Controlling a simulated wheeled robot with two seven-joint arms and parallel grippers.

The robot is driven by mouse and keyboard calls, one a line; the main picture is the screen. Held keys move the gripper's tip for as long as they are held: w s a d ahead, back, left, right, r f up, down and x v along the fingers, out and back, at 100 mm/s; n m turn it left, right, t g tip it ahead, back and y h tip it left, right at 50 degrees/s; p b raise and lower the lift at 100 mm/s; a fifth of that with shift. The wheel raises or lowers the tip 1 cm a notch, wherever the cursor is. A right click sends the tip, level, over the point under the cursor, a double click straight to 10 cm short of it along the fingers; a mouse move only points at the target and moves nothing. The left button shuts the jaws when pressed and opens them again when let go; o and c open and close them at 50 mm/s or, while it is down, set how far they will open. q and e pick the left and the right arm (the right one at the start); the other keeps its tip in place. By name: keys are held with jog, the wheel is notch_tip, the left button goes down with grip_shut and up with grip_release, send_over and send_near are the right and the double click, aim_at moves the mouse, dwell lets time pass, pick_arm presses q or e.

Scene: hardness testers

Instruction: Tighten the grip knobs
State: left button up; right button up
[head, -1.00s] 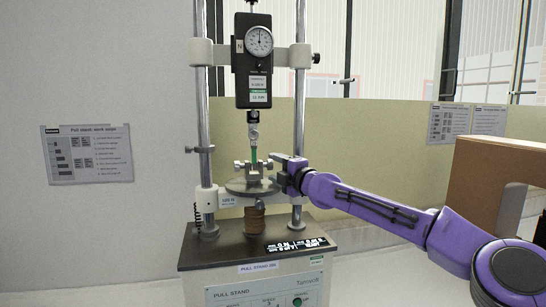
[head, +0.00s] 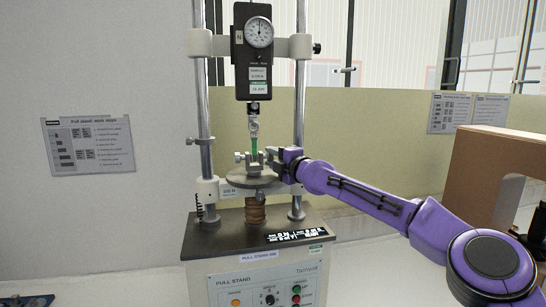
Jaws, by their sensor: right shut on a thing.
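The pull stand (head: 258,240) stands in the middle of the head view, with a black force gauge (head: 253,50) between two steel columns. A small metal grip with side knobs (head: 241,157) sits on the round plate (head: 252,181). A green strip (head: 254,148) runs upright from this grip to the hook under the gauge. My right gripper (head: 279,157) comes in from the right and is shut on the grip's right knob, which its fingers hide. The left knob is free. My left gripper is not in view.
A brown box-like frame (head: 492,165) stands at the right, behind my right arm. A blue item (head: 38,299) shows at the lower left edge. Printed sheets (head: 88,144) hang on the wall.

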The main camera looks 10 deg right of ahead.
jog(key=g+p, duration=0.1)
jog(key=p, duration=0.1)
jog(key=r+g+p, duration=0.1)
jog(key=p, duration=0.2)
jog(key=shift+m+h, duration=0.3)
jog(key=shift+m, duration=0.1)
jog(key=shift+f+g, duration=0.15)
jog(key=shift+g, duration=0.25)
jog(key=shift+f+m+g, duration=0.1)
jog(key=shift+m+g, duration=0.2)
jog(key=shift+g, duration=0.1)
jog(key=shift+w+m+g+h, duration=0.1)
jog(key=shift+m+g+h, duration=0.25)
jog(key=shift+g, duration=0.95)
jog(key=o, duration=1)
jog(key=shift+o, duration=0.2)
